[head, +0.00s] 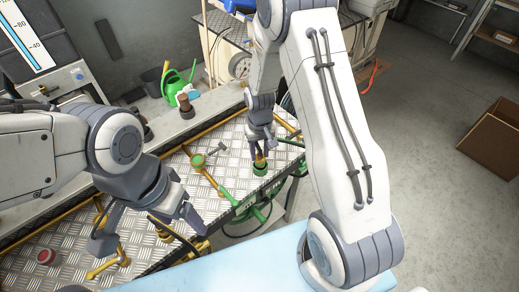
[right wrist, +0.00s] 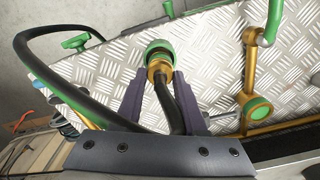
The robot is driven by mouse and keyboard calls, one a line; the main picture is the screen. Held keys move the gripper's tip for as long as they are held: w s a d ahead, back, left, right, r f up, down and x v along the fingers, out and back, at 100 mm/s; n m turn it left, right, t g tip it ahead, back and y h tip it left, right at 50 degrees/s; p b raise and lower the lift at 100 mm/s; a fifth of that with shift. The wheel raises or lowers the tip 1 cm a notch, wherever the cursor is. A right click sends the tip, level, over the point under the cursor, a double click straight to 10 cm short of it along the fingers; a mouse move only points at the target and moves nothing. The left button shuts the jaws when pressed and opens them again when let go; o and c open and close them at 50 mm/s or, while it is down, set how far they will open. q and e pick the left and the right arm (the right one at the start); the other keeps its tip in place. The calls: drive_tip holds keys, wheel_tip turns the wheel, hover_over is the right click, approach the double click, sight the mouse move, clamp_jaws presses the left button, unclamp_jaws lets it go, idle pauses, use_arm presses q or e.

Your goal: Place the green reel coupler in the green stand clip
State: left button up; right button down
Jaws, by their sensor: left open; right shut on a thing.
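The brass coupler (right wrist: 158,70) is between the fingertips of my right gripper (right wrist: 158,82), with a black hose (right wrist: 174,108) running back from it. A green ring-shaped part (right wrist: 158,49) sits at its far end. In the head view, my right gripper (head: 260,150) points down with the brass part just above a green cup-like piece (head: 260,169) on the metal plate. I cannot tell whether the coupler is seated in it or only touching. My left gripper (head: 148,228) is open over the near left of the plate, close to a brass fitting (head: 164,236).
Brass pipe with green parts (head: 206,167) stands mid-plate, and a green-capped brass fitting (right wrist: 257,108) is right of the coupler in the wrist view. A green handle (right wrist: 75,42) is to its left. A red knob (head: 45,257) is near left. A watering can (head: 176,87) stands behind.

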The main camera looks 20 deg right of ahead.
drive_tip(key=shift+f, duration=0.2)
drive_tip(key=shift+c, duration=2.3)
unclamp_jaws()
drive_tip(key=shift+r, duration=0.15)
wheel_tip(320, 180, up, 11)
drive_tip(key=b, duration=0.3)
drive_tip(key=s+a+r+n, duration=0.3)
drive_tip(key=s+a+r, duration=0.3)
drive_tip(key=s+a, duration=0.4)
drive_tip(key=s+a+n, duration=0.2)
drive_tip(key=s, duration=0.5)
drive_tip(key=s+a+n+y, duration=0.1)
drive_tip(key=s+a+n, duration=0.1)
drive_tip(key=s, duration=0.5)
drive_tip(key=shift+r+n, duration=0.3)
drive_tip(key=shift+r, duration=0.15)
